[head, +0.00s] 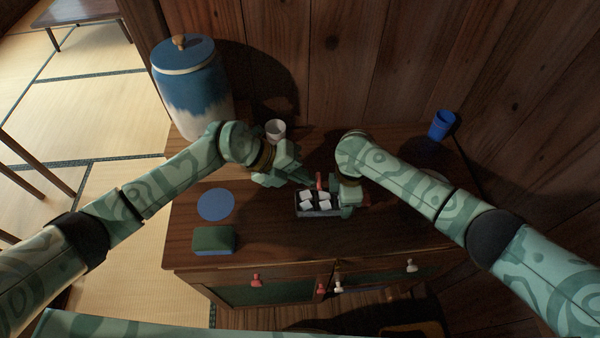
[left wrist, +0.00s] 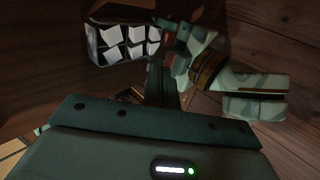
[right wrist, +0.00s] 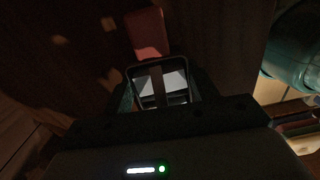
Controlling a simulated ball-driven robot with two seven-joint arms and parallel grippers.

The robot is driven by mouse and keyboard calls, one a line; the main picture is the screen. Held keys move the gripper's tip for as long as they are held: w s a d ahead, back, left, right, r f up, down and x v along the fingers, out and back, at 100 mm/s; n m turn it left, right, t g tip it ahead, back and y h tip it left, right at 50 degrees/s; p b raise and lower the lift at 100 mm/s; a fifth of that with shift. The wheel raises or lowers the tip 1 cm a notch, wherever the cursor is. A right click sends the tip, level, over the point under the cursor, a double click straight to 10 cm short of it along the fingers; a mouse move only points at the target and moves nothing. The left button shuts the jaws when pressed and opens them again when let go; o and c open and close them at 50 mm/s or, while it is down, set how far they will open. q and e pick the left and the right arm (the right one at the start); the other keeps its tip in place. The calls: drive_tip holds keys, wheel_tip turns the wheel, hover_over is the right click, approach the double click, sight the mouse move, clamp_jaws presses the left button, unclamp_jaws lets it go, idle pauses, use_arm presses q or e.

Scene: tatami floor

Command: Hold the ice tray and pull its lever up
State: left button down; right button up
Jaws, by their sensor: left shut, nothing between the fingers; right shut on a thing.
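The grey ice tray (head: 318,214) sits on the wooden cabinet top, filled with several white cubes. It also shows in the left wrist view (left wrist: 113,63). A red part (head: 319,181), which looks like the lever, stands at the tray's far edge. My right gripper (head: 347,209) is shut on the tray's right end. In the right wrist view, pale cubes (right wrist: 172,85) show between its fingers, with a red piece (right wrist: 147,33) beyond. My left gripper (head: 306,182) is shut and empty, just behind the tray, close to the red part; I cannot tell whether they touch.
A blue-and-white lidded jar (head: 192,85) and a white cup (head: 276,130) stand at the back left. A blue cup (head: 441,125) is at the back right. The wooden wall is close behind.

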use_arm(q)
drive_tip(key=shift+d+r, duration=0.45)
drive_tip(key=shift+d, duration=0.4)
use_arm(e)
drive_tip(key=shift+a, duration=0.1)
use_arm(q)
drive_tip(key=shift+w+r, duration=0.1)
drive_tip(key=shift+r, duration=0.65)
use_arm(e)
drive_tip(key=o, duration=1.2)
use_arm(q)
drive_tip(key=v, duration=0.9)
drive_tip(key=shift+r, duration=0.55)
use_arm(e)
drive_tip(key=shift+o, duration=0.2)
